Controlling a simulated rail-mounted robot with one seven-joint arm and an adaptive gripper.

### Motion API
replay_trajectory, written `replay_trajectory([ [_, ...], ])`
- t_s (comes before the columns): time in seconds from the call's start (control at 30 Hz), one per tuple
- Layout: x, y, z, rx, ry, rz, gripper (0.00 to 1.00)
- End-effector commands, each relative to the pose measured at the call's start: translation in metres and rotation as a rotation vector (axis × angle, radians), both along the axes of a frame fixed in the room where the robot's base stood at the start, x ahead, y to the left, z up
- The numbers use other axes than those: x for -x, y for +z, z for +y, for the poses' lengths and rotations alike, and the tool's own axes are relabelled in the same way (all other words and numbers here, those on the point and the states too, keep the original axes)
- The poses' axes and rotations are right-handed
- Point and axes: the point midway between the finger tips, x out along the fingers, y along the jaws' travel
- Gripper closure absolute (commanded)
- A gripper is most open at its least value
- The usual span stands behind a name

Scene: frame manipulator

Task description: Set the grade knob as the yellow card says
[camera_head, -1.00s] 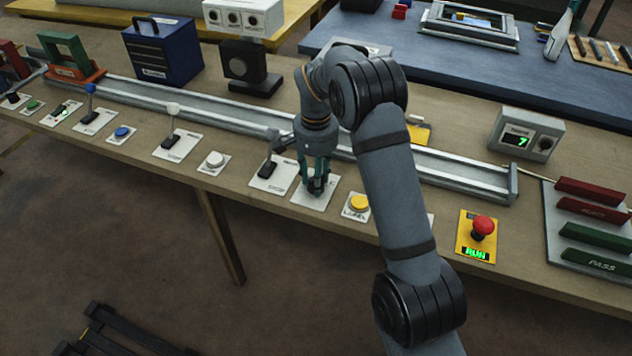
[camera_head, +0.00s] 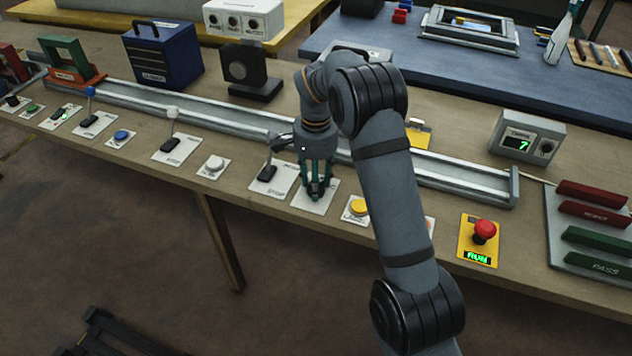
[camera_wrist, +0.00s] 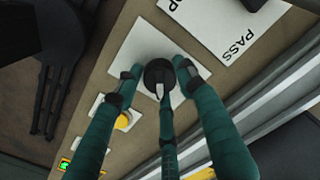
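The black round knob (camera_wrist: 158,73) with a pale pointer mark stands on a white plate (camera_wrist: 138,45) in the wrist view. My gripper (camera_head: 316,193) is over that plate (camera_head: 328,205) in the head view, pointing down. In the wrist view my gripper's (camera_wrist: 157,80) green fingers are spread around the knob. A small gap shows at the left finger; the right one is very close to the knob, and contact is unclear. A yellow card (camera_head: 424,133) lies behind my arm, mostly hidden, its writing unreadable.
A lever plate (camera_head: 272,178) stands just left of the knob plate, and a yellow button (camera_head: 358,207) just right. A red stop button (camera_head: 484,230) is farther right. A metal rail (camera_head: 460,177) runs behind. A display box (camera_head: 527,138) shows 7.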

Motion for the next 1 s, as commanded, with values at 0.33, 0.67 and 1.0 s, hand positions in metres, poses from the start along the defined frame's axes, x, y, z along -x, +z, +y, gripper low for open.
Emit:
replay_trajectory([
  [0.33,0.000,0.000,0.000,0.001,0.002,0.001,0.47],
  [0.67,-0.001,0.018,0.000,-0.001,0.002,-0.003,0.47],
  [1.0,-0.002,0.088,0.000,0.000,0.001,-0.006,0.47],
])
